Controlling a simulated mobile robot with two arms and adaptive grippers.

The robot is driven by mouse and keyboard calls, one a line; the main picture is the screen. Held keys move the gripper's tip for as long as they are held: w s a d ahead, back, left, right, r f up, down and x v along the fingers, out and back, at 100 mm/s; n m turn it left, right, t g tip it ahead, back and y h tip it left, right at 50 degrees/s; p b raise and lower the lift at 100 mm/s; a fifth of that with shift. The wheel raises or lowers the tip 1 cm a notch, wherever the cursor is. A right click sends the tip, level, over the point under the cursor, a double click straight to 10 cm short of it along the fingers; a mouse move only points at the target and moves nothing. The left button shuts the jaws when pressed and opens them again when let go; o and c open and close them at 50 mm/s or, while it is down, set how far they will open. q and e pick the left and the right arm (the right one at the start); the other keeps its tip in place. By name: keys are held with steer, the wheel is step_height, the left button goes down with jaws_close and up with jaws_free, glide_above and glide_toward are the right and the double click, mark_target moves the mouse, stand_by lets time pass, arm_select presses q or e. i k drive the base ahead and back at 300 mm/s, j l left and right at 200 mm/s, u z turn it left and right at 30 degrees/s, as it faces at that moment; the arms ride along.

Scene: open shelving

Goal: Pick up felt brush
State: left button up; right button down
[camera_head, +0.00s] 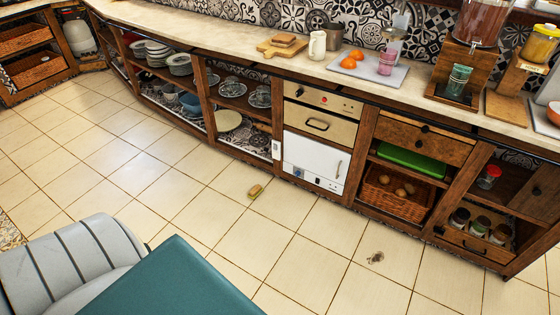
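A small yellow-tan block with a darker part (255,191) lies on the tiled floor in front of the white oven door; it looks like the felt brush, but it is too small to be sure. A second small grey-brown object (376,257) lies on the floor farther right, and I cannot tell what it is. Neither of my grippers shows in the head view, and nothing is seen touching either object.
Open wooden shelving under a counter (248,47) runs along the back, with dishes, a white oven (314,160) and a basket (396,196). A grey padded seat (68,262) and a teal surface (175,285) fill the lower left. The tiled floor between is mostly clear.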

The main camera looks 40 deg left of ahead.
mark_target(257, 190)
steer(key=i+j+z, duration=0.1)
steer(key=j+z, duration=0.3)
steer(key=j, duration=0.7)
steer(key=k+j+z, duration=0.1)
steer(key=j+z, duration=0.25)
steer(key=j, duration=0.75)
